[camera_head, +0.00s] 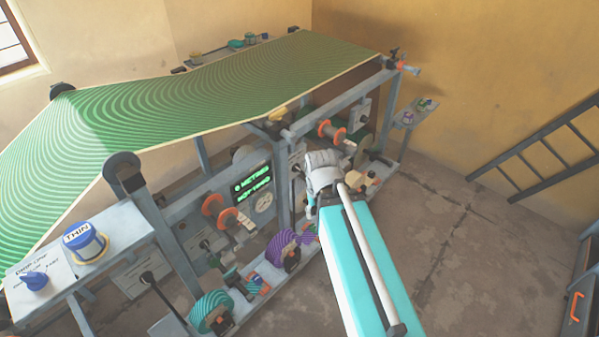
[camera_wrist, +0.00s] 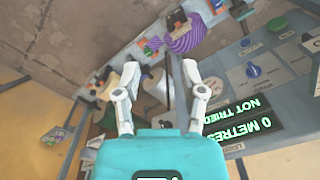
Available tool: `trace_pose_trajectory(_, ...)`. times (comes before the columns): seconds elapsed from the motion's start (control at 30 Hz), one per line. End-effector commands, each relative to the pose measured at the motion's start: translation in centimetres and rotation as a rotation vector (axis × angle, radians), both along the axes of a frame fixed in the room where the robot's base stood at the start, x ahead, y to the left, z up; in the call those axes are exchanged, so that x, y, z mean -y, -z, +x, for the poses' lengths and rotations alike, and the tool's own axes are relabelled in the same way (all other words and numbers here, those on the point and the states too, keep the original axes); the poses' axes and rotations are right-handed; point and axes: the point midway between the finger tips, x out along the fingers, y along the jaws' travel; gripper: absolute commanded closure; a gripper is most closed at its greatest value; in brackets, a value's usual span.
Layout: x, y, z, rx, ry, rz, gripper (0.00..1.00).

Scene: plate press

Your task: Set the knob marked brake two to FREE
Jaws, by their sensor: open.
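I cannot make out a label reading brake two in either view, so I cannot tell which knob it is. A light grey knob (camera_wrist: 54,136) sits at the lower left among blurred markings. My gripper (camera_wrist: 160,72) is open, its two fingers spread and nothing visibly held between them. In the head view my gripper (camera_head: 322,172) is beside the press frame, right of the lit display, partly hidden by my arm.
The lit display (camera_wrist: 236,125) reads 0 METRES, NOT TRIED. A purple striped roll (camera_head: 284,247) and a teal striped roll (camera_head: 211,311) stand low in front. A green patterned sheet (camera_head: 230,85) spans the frame. Floor (camera_head: 470,260) at right is clear; a ladder (camera_head: 545,150) leans there.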

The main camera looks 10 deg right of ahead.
Motion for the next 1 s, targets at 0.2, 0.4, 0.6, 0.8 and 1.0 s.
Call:
trace_pose_trajectory(0.2,-0.1,0.6,0.2,0.007,0.017,0.019,0.47)
trace_pose_trajectory(0.4,0.2,2.6,1.2,0.037,0.102,0.105,0.47)
trace_pose_trajectory(0.6,-0.8,5.6,3.2,0.085,0.264,0.279,0.47)
trace_pose_trajectory(0.8,-1.5,8.0,5.8,0.126,0.471,0.499,0.47)
trace_pose_trajectory(1.0,-1.4,9.7,8.5,0.144,0.685,0.728,0.47)
